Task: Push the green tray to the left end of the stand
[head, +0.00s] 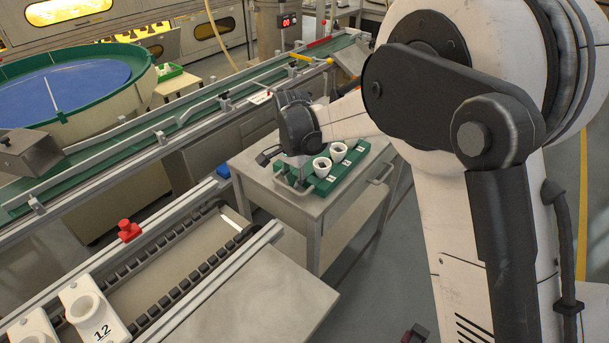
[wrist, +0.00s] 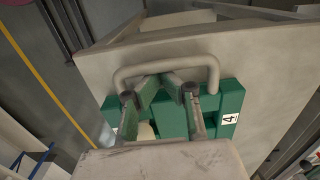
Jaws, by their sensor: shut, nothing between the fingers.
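The green tray (head: 325,187) lies on top of the grey stand (head: 302,204) and carries white cups (head: 322,166) and number labels. Bare stand top shows on the tray's near-left side in the head view. My gripper (head: 291,172) points down at the tray's left part, where it hides some of it. In the wrist view my gripper (wrist: 161,80) is shut and empty, with its fingers in front of the green tray (wrist: 230,97). A pale handle bar (wrist: 165,60) arches around the fingertips. I cannot tell whether the fingers touch the tray or the bar.
A green conveyor (head: 180,122) runs behind the stand. A roller track with a red knob (head: 129,231) and white numbered holders (head: 88,308) lies at the front left. A round bin with a blue inside (head: 70,90) is at the far left. Open floor shows right of the stand.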

